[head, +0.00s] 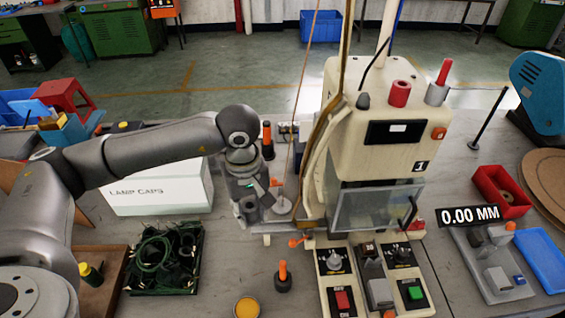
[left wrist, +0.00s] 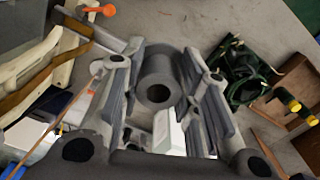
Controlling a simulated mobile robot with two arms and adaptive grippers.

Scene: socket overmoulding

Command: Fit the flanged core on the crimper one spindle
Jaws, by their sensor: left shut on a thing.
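My left gripper (head: 256,208) is beside the left side of the cream crimper marked 1 (head: 352,165), above the table. In the left wrist view its two fingers (left wrist: 165,95) are closed on a dark grey hollow cylinder (left wrist: 158,66), which appears to be the flanged core. Its round bore faces the wrist camera; its flange is not clear. In the head view the core is mostly hidden by the gripper. A pale disc with a short upright post (head: 281,205), perhaps the spindle, is just right of the fingers. I cannot tell whether the core touches it. My right gripper is not in view.
A black tray of green wire (head: 165,255) lies at front left. An orange-handled tool (head: 283,278) and a yellow-topped tin (head: 247,307) stand in front. A control panel (head: 372,275) sits before the crimper.

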